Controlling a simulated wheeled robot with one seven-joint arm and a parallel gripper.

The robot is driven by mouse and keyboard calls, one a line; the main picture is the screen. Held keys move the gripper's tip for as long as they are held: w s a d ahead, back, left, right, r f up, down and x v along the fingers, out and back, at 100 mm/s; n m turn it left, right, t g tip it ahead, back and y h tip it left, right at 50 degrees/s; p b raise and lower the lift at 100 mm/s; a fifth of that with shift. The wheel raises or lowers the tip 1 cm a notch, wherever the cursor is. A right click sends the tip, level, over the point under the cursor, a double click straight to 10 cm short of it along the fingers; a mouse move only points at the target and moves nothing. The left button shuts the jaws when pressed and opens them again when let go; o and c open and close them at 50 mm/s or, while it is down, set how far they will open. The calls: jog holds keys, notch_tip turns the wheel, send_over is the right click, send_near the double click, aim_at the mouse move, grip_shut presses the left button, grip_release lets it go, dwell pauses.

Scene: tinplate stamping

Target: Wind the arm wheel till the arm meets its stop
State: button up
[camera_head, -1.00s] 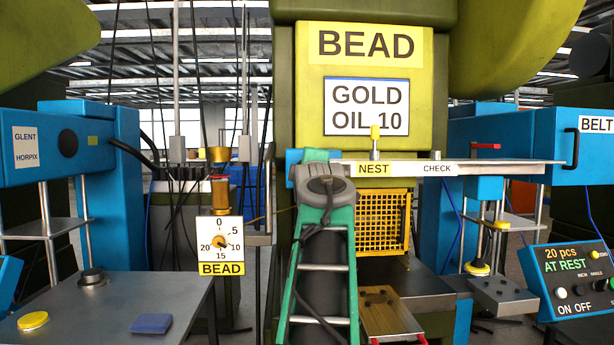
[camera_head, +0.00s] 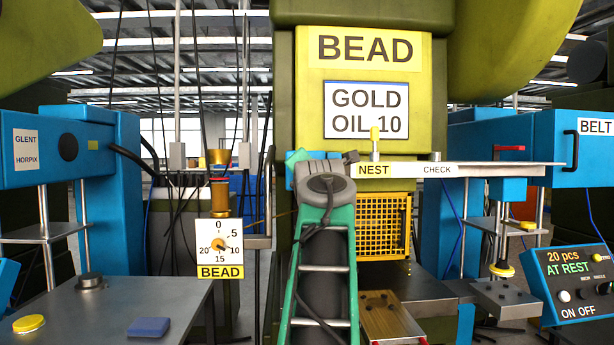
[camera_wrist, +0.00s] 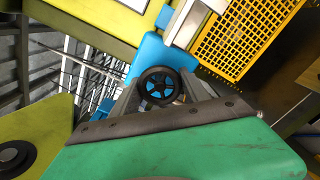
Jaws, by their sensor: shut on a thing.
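A small black handwheel with blue spokes (camera_wrist: 159,88) sits between the jaws of my gripper (camera_wrist: 163,95) in the wrist view; the jaws are shut on it. In the head view my wrist (camera_head: 326,185) hides the wheel and jaws, at the left end of a silver bar (camera_head: 475,169) labelled NEST and CHECK. I cannot tell which part is the stop.
A yellow mesh guard (camera_head: 384,227) is below the bar. A BEAD dial (camera_head: 219,246) stands left of my arm. A control panel (camera_head: 572,281) at right reads AT REST.

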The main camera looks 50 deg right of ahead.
jog(key=shift+f+n, duration=0.1)
jog(key=shift+n, duration=1)
jog(key=o, duration=1.4)
jog(key=shift+c, duration=0.2)
jog(key=v, duration=0.7)
jog(key=shift+s+a+b, duration=0.25)
jog(key=shift+s+b, duration=0.05)
jog(key=shift+b, duration=0.05)
